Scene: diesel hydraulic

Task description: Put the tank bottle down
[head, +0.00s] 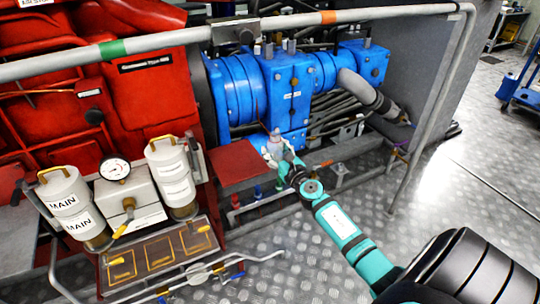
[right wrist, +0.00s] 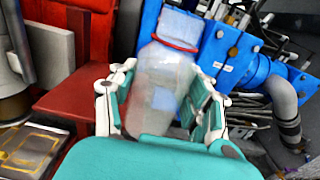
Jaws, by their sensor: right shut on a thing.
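The tank bottle (right wrist: 158,88) is translucent and whitish, with a red ring near its far end. In the right wrist view it sits between the fingers of my right gripper (right wrist: 160,100), which is shut on it. In the head view my right gripper (head: 280,155) reaches to the front of the blue machine, and the bottle (head: 274,141) shows small and pale at its tip. The bottle is beside a flat red plate (head: 232,164); I cannot tell whether it touches anything below. My left gripper is not in view.
A blue pump block (head: 285,90) stands just behind the gripper, with a grey hose at its right. White MAIN canisters (head: 70,205) and a gauge stand at the left. A grey handrail (head: 290,22) crosses above. Metal floor (head: 320,255) is open in front.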

